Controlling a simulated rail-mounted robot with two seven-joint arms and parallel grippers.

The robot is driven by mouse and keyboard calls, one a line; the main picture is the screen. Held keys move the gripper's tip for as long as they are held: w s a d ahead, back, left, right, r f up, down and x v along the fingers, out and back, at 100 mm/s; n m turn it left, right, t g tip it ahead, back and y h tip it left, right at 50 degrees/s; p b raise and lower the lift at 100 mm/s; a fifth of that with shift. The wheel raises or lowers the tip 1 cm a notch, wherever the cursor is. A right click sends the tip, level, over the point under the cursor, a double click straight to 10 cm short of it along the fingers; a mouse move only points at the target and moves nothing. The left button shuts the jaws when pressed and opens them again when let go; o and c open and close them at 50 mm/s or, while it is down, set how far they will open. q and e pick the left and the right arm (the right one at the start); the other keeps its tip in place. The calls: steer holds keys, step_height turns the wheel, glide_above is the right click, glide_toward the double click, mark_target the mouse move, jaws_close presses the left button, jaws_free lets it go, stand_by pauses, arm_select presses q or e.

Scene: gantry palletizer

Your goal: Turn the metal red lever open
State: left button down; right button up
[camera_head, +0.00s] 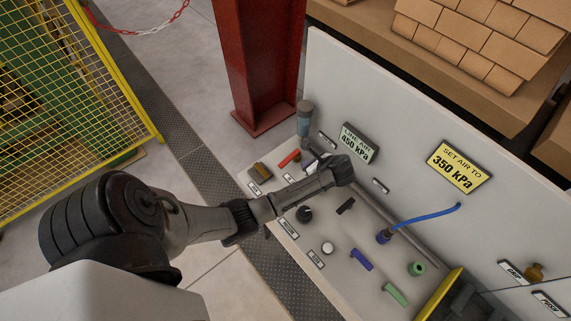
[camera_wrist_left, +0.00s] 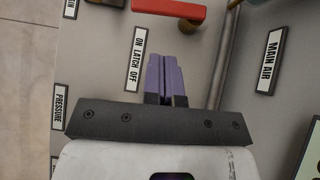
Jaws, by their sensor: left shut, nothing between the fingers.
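The red lever (camera_head: 289,158) lies on the panel's far left part in the head view, beside a grey-blue cylinder on a pipe. In the left wrist view the red lever (camera_wrist_left: 168,9) runs across the top edge, partly cut off by the frame. My left gripper (camera_head: 322,163) reaches over the panel just right of the lever. Its purple fingers (camera_wrist_left: 164,75) are closed together and empty, pointing toward the lever, with a visible gap to it in the picture. My right gripper is not in view.
A white panel (camera_head: 340,270) carries a brass part (camera_head: 261,171), a black knob (camera_head: 304,214), a white button (camera_head: 327,248) and a blue hose (camera_head: 425,218). Signs read 450 kPa (camera_head: 357,143) and 350 kPa (camera_head: 459,167). A red column (camera_head: 258,60) stands behind.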

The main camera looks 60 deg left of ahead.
mark_target(289, 158)
arm_select(q)
steer(key=shift+n+g, duration=0.3)
steer(key=shift+n, duration=0.1)
steer(key=x, duration=0.7)
steer(key=shift+s+a+f, duration=0.1)
steer(key=shift+s+f, duration=0.25)
steer(key=shift+s+a+f, duration=0.15)
steer(key=shift+a+f, duration=0.3)
steer(key=shift+a, duration=0.05)
